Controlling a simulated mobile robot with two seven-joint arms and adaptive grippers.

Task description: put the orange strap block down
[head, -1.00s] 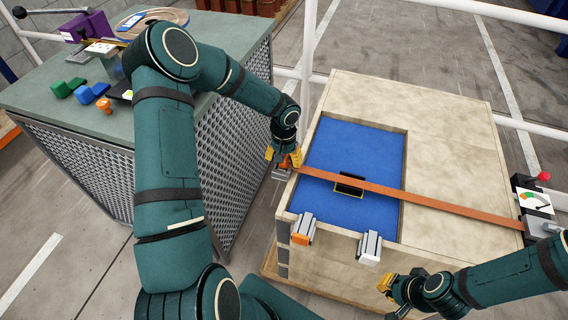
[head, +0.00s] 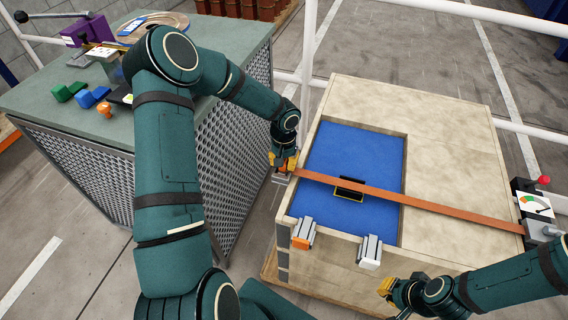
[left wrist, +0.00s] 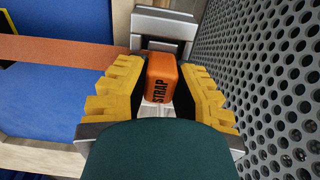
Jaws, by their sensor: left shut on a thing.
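The orange strap block (left wrist: 161,77), marked STRAP, sits between the yellow fingers of my left gripper (left wrist: 160,95) in the left wrist view. In the head view my left gripper (head: 282,162) is at the crate's left edge and mostly hides the block. The gripper is shut on the block. A silver bracket (left wrist: 163,28) is just beyond the block; I cannot tell whether they touch. The orange strap (head: 440,204) runs from near the gripper across the crate to the right. My right gripper (head: 388,290) is by the crate's front; its finger opening is unclear.
The wooden crate (head: 450,140) has a blue recess (head: 330,215) with a black, yellow-edged handle. Two clamps (head: 303,233) sit on its front edge. A gauge device (head: 537,206) is at right. The bench (head: 40,95), with mesh sides, stands close to the left gripper.

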